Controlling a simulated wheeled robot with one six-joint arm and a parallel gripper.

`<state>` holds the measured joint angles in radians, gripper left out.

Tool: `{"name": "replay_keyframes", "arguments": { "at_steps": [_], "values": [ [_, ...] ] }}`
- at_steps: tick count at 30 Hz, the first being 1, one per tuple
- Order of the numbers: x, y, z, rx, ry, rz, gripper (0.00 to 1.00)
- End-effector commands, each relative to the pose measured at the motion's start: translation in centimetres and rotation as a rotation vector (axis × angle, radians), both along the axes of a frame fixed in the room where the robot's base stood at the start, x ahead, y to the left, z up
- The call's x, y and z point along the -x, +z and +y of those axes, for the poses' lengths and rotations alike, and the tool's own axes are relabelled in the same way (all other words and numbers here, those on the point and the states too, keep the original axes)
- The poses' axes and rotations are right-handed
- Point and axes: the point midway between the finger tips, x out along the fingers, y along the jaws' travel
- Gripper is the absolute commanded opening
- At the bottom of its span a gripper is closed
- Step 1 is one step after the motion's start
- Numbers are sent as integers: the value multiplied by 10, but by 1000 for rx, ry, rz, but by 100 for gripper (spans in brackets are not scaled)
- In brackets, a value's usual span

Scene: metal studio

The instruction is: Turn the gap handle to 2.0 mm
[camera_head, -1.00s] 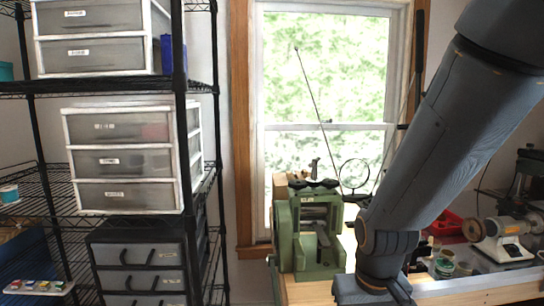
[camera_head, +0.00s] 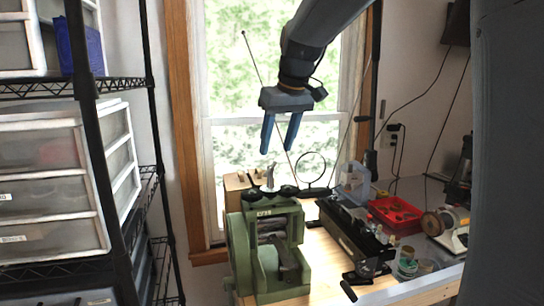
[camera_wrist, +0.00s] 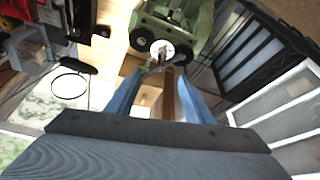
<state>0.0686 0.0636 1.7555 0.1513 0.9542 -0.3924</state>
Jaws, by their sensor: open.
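The green rolling mill (camera_head: 268,250) stands on the wooden bench in the head view. On its top are two black round knobs and an upright metal gap handle (camera_head: 271,178) between them. In the wrist view the mill (camera_wrist: 192,17) is at the top, with the pale handle hub (camera_wrist: 162,50) between the two black discs. My gripper (camera_head: 281,152) is open and empty, with blue fingers pointing down above the handle. In the wrist view its fingers (camera_wrist: 160,92) lie either side of the view's middle, and the handle shows just beyond them. I cannot read any gap scale.
A wooden block (camera_head: 237,184) stands behind the mill. A long black device (camera_head: 352,240), a red tray (camera_head: 396,214) and small jars (camera_head: 407,262) are to its right. A wire shelf with drawers (camera_head: 45,185) stands at left, and the window is behind.

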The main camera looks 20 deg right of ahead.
Motion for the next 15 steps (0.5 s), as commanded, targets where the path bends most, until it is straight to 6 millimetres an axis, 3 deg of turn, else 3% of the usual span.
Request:
{"name": "replay_keyframes", "arguments": {
  "at_steps": [7, 15],
  "values": [
    [-13, -36, 5, 0, 0, 4, 48],
    [-21, -55, 5, -1, -3, 1, 48]
  ]
}}
